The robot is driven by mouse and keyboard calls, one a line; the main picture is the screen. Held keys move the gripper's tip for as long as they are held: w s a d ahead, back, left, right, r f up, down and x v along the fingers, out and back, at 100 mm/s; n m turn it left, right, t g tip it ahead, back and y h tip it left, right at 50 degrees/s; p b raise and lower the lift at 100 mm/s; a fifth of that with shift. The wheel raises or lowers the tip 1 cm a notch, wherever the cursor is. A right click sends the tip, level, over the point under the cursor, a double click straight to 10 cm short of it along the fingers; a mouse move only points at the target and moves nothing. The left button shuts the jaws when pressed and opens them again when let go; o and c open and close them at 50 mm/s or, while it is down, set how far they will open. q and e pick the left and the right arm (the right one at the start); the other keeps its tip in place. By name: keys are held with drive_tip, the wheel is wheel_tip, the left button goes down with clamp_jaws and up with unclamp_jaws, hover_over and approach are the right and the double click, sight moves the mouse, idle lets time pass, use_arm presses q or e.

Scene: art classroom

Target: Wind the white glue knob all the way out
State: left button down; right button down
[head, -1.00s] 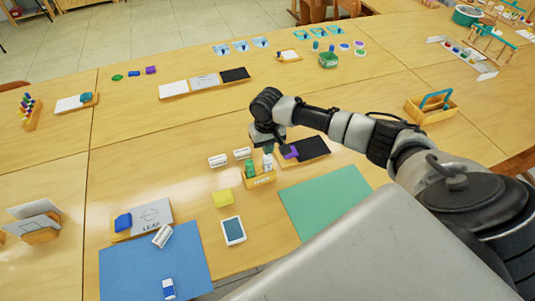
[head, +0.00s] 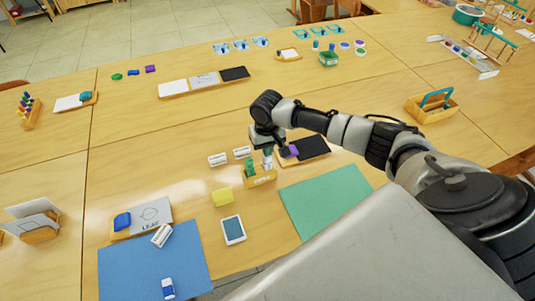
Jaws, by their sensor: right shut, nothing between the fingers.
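A small wooden holder (head: 260,179) stands near the middle of the table with a green-topped item (head: 250,167) and a white glue bottle (head: 267,162) in it. My right gripper (head: 268,150) points down directly over the holder, at the top of the white glue bottle. It is shut, with nothing seen between the fingers. The gripper hides much of the bottle's top, so I cannot tell whether it touches the knob or how far the knob is wound. My left gripper is not in view.
A purple block (head: 290,151) and a dark board (head: 313,146) lie just right of the gripper. A green mat (head: 325,200) and a blue mat (head: 155,262) lie nearer.

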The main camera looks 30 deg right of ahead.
drive_tip(key=shift+f, duration=0.35)
drive_tip(key=shift+r, duration=0.1)
drive_tip(key=shift+r+p, duration=0.45)
drive_tip(key=shift+p, duration=0.3)
drive_tip(key=c, duration=1.8)
unclamp_jaws()
drive_tip(key=o, duration=1.7)
